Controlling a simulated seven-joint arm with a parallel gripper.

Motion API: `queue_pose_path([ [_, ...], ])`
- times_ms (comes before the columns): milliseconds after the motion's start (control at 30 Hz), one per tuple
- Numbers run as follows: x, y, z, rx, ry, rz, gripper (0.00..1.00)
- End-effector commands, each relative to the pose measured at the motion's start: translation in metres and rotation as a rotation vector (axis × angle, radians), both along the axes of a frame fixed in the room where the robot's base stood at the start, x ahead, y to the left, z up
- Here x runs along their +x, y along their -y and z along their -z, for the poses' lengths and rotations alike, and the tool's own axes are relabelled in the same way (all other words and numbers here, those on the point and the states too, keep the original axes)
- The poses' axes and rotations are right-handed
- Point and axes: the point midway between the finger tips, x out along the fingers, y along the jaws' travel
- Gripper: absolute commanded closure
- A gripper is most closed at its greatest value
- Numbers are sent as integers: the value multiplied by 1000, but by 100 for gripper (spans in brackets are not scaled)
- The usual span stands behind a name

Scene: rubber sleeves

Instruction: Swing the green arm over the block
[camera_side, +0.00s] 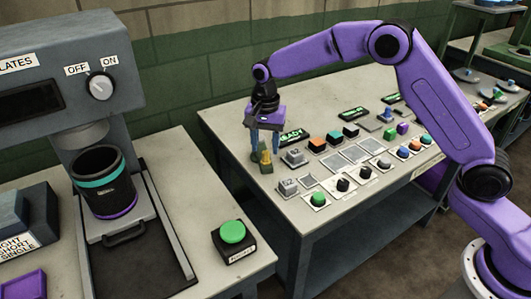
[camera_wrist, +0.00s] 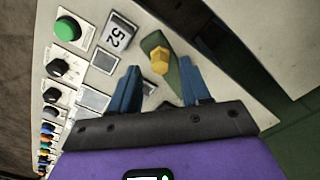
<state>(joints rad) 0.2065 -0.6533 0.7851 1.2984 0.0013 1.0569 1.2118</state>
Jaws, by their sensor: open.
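The green arm (camera_wrist: 158,43) lies flat near the table's end and carries a yellow knob (camera_wrist: 160,60). In the side view the yellow knob (camera_side: 265,157) stands upright below my gripper (camera_side: 265,150). My gripper is open, its two blue fingers on either side of the knob in both views; I cannot tell whether they touch it. A grey block (camera_side: 288,187) marked with a number sits in front of the green arm, apart from it; it reads 52 in the wrist view (camera_wrist: 120,36). A second numbered grey block (camera_side: 294,157) sits to the right of the knob.
A green button (camera_side: 318,198) and several knobs line the table's front edge. Flat grey pads (camera_side: 335,163) and coloured buttons (camera_side: 317,145) lie right of the blocks. A separate table with a machine (camera_side: 70,65) is at left.

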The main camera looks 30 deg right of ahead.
Motion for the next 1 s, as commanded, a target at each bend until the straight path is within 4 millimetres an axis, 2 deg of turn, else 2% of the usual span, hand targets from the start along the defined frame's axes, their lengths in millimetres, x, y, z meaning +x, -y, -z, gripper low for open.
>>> queue_pose_path([
  [100,-1,0,18,-1,-4,0,53],
  [233,0,0,29,0,-1,0,53],
  [633,0,0,35,0,0,0,53],
  [767,0,0,35,0,0,0,95],
  [800,0,0,35,0,0,0,100],
  [1000,0,0,34,1,1,-3,100],
])
